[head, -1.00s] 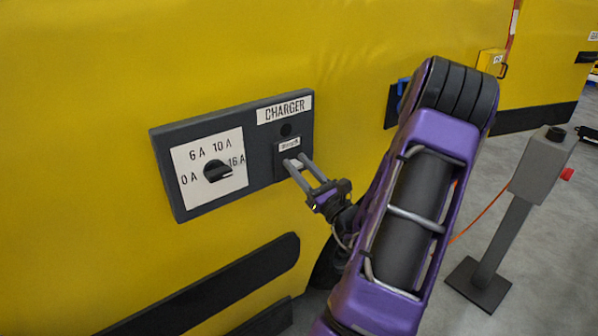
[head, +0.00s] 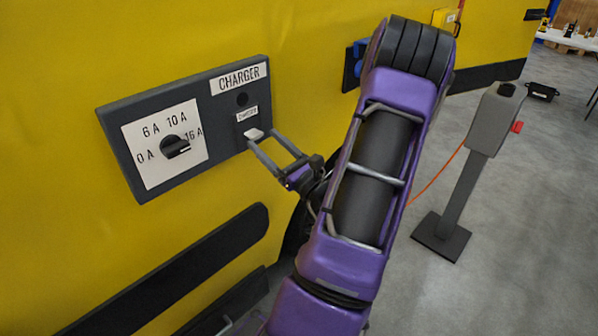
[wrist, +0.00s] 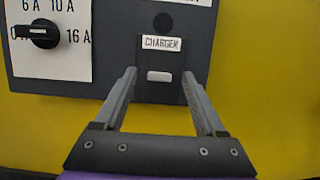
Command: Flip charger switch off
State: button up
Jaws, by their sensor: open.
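The charger switch is a small white rocker (head: 254,134) below the small CHARGER label on the dark grey charger panel (head: 190,88). The switch also shows in the wrist view (wrist: 159,76), fully visible between the fingertips. My gripper (head: 262,138) is open, with its two grey fingers pointing at the panel, one on each side of the switch. In the wrist view my gripper (wrist: 160,74) holds nothing. I cannot tell whether the fingertips touch the panel. The round lamp (head: 242,98) above the switch is dark. I cannot tell which way the switch is set.
The yellow wall has a black rail (head: 180,265) below. A grey post (head: 465,170) with an orange cable stands on open floor at right.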

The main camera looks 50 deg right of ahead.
jog(key=v, duration=1.4)
jog(key=shift+a, duration=0.15)
